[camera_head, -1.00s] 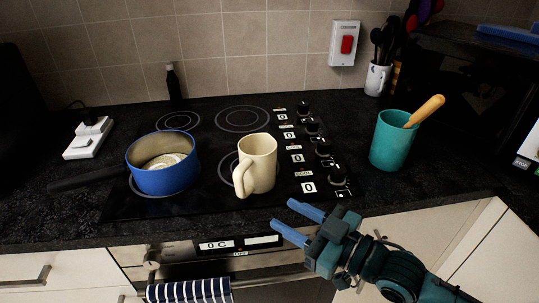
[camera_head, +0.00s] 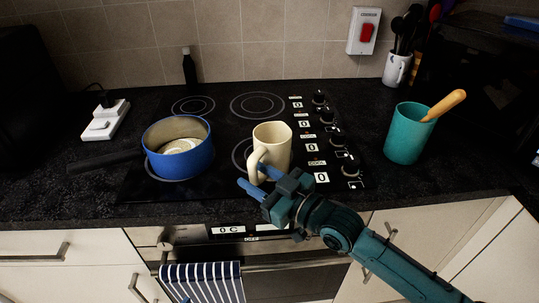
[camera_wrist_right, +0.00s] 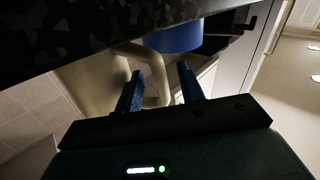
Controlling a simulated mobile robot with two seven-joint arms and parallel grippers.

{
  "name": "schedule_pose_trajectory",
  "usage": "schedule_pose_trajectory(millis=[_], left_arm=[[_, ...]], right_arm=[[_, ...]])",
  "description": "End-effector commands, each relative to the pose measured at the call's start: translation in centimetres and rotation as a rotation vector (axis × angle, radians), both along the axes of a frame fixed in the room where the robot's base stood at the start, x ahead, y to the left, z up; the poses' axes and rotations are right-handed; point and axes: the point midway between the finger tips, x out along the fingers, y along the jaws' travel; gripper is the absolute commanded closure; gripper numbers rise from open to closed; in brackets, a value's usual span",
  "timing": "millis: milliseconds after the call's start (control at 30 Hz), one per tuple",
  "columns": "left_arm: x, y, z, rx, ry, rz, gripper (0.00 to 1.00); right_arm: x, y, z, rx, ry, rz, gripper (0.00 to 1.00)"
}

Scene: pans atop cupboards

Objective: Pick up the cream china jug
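The cream china jug (camera_head: 274,145) stands upright on the black hob, its handle on the side facing left and toward me. My right gripper (camera_head: 252,175) is at the jug's lower front, close to the handle, with its blue fingers apart. In the right wrist view the jug (camera_wrist_right: 95,83) and its curved handle lie just beyond the open fingertips (camera_wrist_right: 160,69), with part of the handle showing between them. I cannot tell whether a finger touches it. My left gripper is not in view.
A blue saucepan (camera_head: 180,160) stands left of the jug, its dark handle pointing left. A teal cup (camera_head: 406,137) with a wooden-handled utensil stands right of the control knobs (camera_head: 337,140). The worktop's front edge and oven door (camera_head: 290,262) lie beneath my right arm.

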Motion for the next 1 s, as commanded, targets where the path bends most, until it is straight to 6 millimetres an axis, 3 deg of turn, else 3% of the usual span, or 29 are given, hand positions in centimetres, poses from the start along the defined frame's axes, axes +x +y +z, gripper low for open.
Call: schedule_pose_trajectory(millis=[367,833,1000], left_arm=[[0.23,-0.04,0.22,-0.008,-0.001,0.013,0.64],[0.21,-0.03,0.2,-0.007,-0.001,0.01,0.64],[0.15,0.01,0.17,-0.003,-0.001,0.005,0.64]], right_arm=[[0.94,1.0,0.08,0.0,-0.001,0.0,0.62],[0.93,0.96,0.09,0.001,-0.001,0.0,1.0],[0.92,0.96,0.09,0.001,-0.001,0.0,1.0]])
